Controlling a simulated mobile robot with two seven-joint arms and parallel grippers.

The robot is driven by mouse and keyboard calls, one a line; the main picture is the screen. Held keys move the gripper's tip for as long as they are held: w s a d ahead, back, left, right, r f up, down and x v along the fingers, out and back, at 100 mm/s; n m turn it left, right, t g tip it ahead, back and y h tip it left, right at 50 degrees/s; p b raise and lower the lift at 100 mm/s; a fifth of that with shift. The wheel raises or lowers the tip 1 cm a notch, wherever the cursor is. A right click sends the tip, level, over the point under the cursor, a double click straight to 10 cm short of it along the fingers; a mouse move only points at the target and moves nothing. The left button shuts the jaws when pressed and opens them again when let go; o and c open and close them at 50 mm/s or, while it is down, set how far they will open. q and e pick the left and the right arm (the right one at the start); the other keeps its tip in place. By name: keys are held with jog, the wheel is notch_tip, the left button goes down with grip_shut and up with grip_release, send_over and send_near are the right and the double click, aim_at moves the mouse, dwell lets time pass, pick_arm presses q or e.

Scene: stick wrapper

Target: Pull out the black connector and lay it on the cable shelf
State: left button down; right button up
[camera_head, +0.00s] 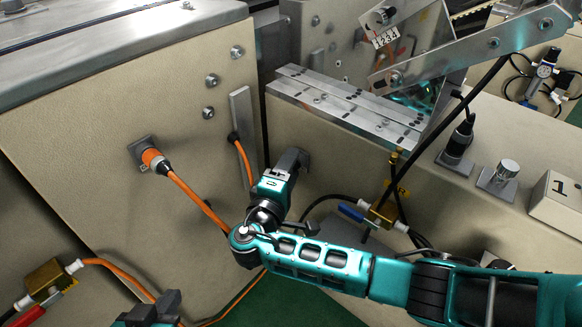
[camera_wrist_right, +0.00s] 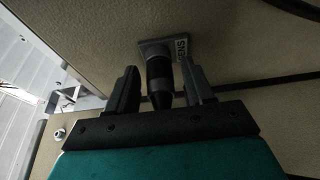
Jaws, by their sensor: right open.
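In the right wrist view, a black connector (camera_wrist_right: 159,73) is seated in a square metal plate (camera_wrist_right: 165,49) with letters on it. My right gripper (camera_wrist_right: 158,88) is open there, with one finger on each side of the connector and visible gaps between. In the head view my right gripper (camera_head: 292,163) is by the beige panel in the middle, and hides whatever lies in front of it. A silver metal shelf (camera_head: 345,105) with slots and holes is above it. My left gripper (camera_head: 155,306) shows at the bottom edge, its opening unclear.
An orange connector (camera_head: 153,160) with an orange cable is plugged into the left cabinet. Another black connector (camera_head: 461,137) stands upright on the right machine beside a metal knob (camera_head: 506,170). A brass valve with a blue handle (camera_head: 354,214) is close to my right arm. Metal linkage hangs upper right.

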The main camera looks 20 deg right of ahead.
dwell(0.8)
grip_shut()
grip_release()
jog(key=shift+s+a, duration=0.15)
jog(key=shift+a, duration=0.1)
jog(key=shift+s+a, duration=0.15)
jog(key=shift+a, duration=0.05)
dwell(0.5)
